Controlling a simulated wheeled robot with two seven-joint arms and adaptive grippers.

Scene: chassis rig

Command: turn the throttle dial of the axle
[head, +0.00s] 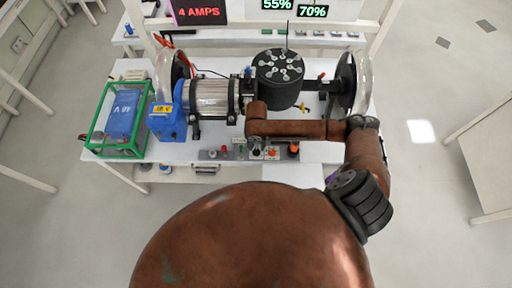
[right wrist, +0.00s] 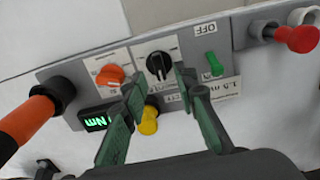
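A black dial (right wrist: 158,65) with a white pointer mark sits on a white plate in the grey control panel (right wrist: 215,45). An orange dial (right wrist: 110,76) sits to its left on a similar plate. The labels are too small to tell which is the throttle. My right gripper (right wrist: 159,80) is open, its two green fingers apart on either side of the black dial, with nothing held. I cannot tell whether they touch the dial. In the head view the panel (head: 228,155) runs along the table's front edge below my right forearm. My left gripper is not in view.
Around the dials are a green switch (right wrist: 213,63), a yellow knob (right wrist: 149,122), a green-lit display (right wrist: 97,121), a red button (right wrist: 300,39) and an orange-black handle (right wrist: 35,112).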

